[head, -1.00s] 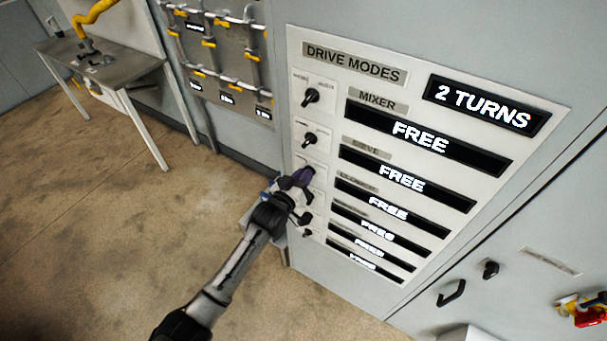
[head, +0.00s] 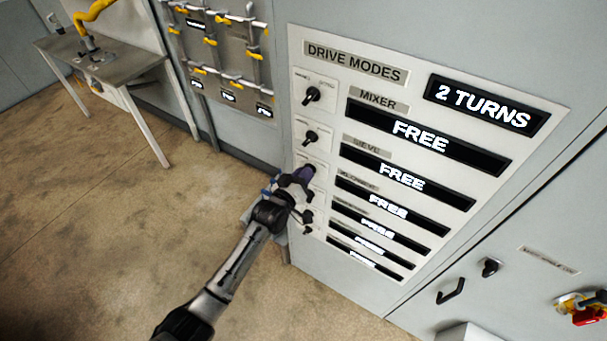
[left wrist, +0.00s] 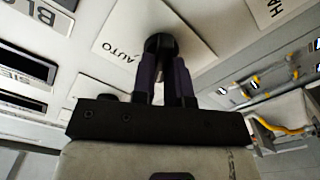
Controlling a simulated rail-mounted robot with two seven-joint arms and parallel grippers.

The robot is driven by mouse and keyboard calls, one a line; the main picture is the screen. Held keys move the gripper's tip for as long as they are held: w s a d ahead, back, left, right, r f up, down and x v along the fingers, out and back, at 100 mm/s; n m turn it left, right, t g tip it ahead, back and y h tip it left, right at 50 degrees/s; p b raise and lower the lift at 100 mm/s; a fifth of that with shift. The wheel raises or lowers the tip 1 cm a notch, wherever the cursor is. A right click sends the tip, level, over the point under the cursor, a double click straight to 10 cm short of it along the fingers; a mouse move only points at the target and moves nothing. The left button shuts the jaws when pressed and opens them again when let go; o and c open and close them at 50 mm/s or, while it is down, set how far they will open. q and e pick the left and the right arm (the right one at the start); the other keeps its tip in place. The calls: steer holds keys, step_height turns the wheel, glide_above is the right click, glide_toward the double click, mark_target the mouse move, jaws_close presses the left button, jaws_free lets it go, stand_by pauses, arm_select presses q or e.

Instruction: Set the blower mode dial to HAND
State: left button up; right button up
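The drive modes panel (head: 300,50) has a column of black dials on white plates beside dark displays. My left gripper (head: 306,176) is at the third dial down and covers it in the head view. In the left wrist view my left gripper (left wrist: 163,58) has its two dark fingers close together on either side of a black dial knob (left wrist: 160,42), appearing shut on it. The dial's plate (left wrist: 110,45) reads AUTO. A label starting BLO (left wrist: 30,15) is at its left. The third display (head: 388,206) reads FREE. My right gripper is not in view.
The mixer dial (head: 312,94) and sieve dial (head: 311,137) are above my gripper, with another dial (head: 307,216) close below. A rack with yellow-handled parts (head: 225,60) and a table (head: 100,70) stand at left. The floor between is clear.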

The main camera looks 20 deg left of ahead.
arm_select(q)
steer(key=o, duration=0.4)
steer(key=shift+o, duration=0.2)
steer(key=s+a+b, duration=0.1)
steer(key=s+a, duration=0.1)
steer(key=s, duration=1.1)
steer(key=shift+s+a, duration=0.3)
steer(key=shift+a, duration=0.05)
